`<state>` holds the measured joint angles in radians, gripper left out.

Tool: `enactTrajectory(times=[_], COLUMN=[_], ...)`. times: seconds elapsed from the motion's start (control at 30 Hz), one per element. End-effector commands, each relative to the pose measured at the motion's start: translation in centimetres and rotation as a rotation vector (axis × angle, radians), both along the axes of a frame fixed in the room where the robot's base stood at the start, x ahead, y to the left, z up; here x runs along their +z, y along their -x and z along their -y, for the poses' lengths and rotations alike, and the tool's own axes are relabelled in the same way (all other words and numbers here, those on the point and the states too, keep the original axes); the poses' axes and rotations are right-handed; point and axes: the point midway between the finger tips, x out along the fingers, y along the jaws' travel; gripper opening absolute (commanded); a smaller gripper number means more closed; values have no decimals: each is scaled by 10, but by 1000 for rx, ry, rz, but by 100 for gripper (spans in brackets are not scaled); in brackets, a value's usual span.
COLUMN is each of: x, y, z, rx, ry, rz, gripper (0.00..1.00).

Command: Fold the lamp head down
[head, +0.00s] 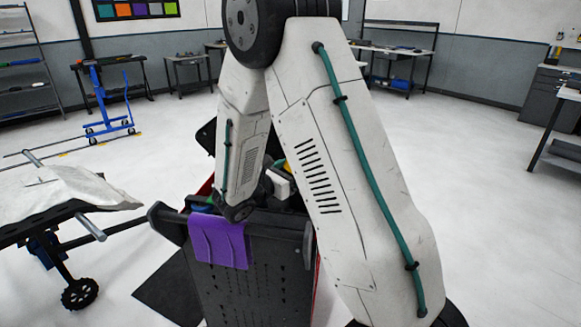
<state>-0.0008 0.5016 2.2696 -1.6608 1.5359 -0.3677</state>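I cannot make out a lamp or a lamp head in the head view. My own white arm fills the middle, its forearm reaching down over a dark tool cart (250,285). The forearm ends in a dark joint above the cart's top, and my gripper's fingers cannot be made out beyond it. A dark panel stands up behind the forearm; I cannot tell what it is. The arm hides much of the cart's top.
A purple cloth (218,240) hangs over the cart's front edge. At left, a wheeled stand (65,215) carries a pale sheet (75,188). A blue wheeled frame (106,105) stands farther back. Workbenches (390,52) line the far wall. The floor at right is clear.

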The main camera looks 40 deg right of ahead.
Motion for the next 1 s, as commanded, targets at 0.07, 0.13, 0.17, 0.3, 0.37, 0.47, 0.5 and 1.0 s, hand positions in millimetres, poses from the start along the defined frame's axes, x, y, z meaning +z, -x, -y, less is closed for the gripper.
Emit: enactTrajectory(times=[0.07, 0.13, 0.17, 0.3, 0.37, 0.47, 0.5, 1.0], x=[-5, -8, -8, -12, -13, -13, -14, -14], y=[-1, -1, -1, -1, -1, -1, -1, -1], z=[5, 8, 9, 15, 17, 19, 19, 20], rx=[4, 4, 4, 4, 4, 4, 4, 4], ry=[-5, -5, -5, -4, -4, -4, -4, -3], rz=[-4, -3, -3, -2, -2, -2, -2, -2], gripper=[48, 47, 48, 48, 48, 48, 48, 100])
